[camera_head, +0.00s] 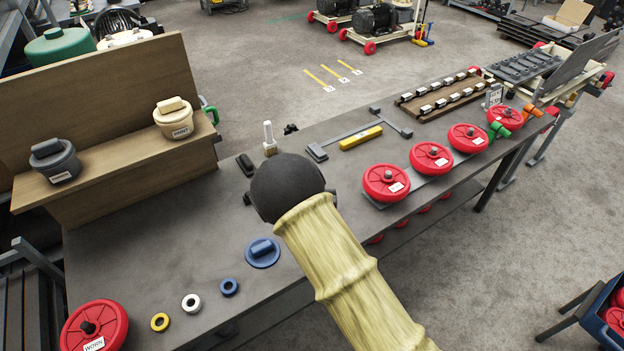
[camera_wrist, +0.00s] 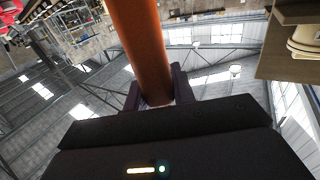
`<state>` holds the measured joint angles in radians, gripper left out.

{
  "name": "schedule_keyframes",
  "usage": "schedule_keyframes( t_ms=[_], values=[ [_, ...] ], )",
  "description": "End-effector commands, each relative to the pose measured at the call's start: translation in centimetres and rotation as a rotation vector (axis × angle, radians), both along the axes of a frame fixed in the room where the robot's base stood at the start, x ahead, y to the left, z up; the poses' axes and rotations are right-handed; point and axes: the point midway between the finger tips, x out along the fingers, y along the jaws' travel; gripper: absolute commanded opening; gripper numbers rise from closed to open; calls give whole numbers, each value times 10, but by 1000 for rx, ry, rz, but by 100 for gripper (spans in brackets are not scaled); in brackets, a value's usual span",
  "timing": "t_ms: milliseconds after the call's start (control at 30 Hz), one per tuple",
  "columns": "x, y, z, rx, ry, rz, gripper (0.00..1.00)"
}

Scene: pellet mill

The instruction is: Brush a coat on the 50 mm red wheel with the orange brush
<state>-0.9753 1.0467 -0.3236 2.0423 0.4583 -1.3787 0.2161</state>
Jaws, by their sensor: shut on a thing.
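In the wrist view my gripper (camera_wrist: 157,95) is shut on an orange cylindrical handle (camera_wrist: 142,40), which looks like the orange brush. Its far end and any bristles are out of frame. In the head view my arm's dark end hides the gripper and brush. Red wheels stand in a row along the bench's right edge: the nearest (camera_head: 387,182), then a second (camera_head: 431,157), a third (camera_head: 468,137) and a far one (camera_head: 505,117). Their labels are too small to read, so I cannot tell which is 50 mm. Another red wheel (camera_head: 94,325), labelled WORN, lies at bottom left.
A cream pot (camera_head: 172,118) and a dark grey pot (camera_head: 55,160) stand on a wooden shelf (camera_head: 120,160). A blue lid (camera_head: 262,252) and small rings (camera_head: 191,303) lie on the bench. A white-handled brush (camera_head: 268,138), a yellow bar (camera_head: 361,138) and a wooden rack (camera_head: 440,95) are farther back.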

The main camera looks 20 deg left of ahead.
Motion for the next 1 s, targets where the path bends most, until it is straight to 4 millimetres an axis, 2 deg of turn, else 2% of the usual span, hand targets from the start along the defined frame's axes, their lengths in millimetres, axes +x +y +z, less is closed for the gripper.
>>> schedule_keyframes(
  t_ms=[33, 167, 667, 1000],
  values=[
    [0, 0, -7, 1, -2, 0, 0],
    [0, 0, -14, 1, -2, 0, 0],
    [0, 0, -16, 1, -2, 0, 0],
    [0, 0, -30, 1, -2, 0, 0]
  ],
)
